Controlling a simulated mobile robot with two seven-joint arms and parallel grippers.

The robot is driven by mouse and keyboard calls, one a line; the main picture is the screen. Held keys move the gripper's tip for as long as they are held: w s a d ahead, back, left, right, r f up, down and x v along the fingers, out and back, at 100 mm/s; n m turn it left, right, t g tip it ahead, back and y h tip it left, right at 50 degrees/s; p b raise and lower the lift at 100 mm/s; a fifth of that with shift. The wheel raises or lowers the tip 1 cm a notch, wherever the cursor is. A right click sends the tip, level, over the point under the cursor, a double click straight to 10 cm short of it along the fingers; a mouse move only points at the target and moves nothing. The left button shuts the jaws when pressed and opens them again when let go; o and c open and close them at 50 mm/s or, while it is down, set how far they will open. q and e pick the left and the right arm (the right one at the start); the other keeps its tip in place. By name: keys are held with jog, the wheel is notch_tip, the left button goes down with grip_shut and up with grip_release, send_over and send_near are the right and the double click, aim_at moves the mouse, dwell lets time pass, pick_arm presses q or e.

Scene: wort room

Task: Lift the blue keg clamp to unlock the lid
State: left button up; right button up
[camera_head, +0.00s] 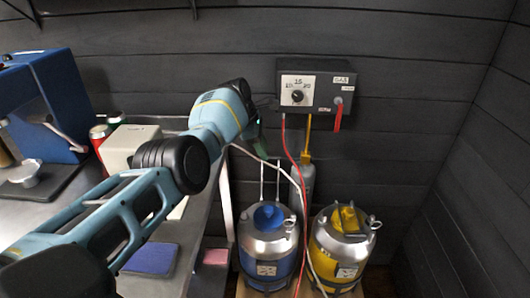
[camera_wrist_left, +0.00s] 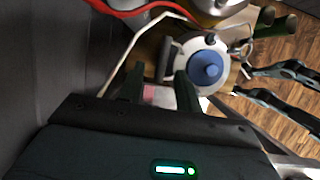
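Small metal fittings sit at the lid's edge; I cannot tell which is the clamp. My left gripper (camera_head: 262,143) is above and behind the keg, near the wall. In the left wrist view its two dark fingers (camera_wrist_left: 160,82) are apart and nothing shows held between them. My right gripper is not seen in the head view.
A yellow keg (camera_head: 328,264) stands close to the right of the blue one. A gas box (camera_head: 318,86) hangs on the wall, with a red hose (camera_head: 291,150) and a pale hose running down beside the kegs. The metal bench (camera_head: 190,225) is at left.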

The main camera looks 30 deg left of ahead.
pick_arm(q)
jog(key=shift+p+v, duration=0.55)
jog(key=shift+v, duration=1.7)
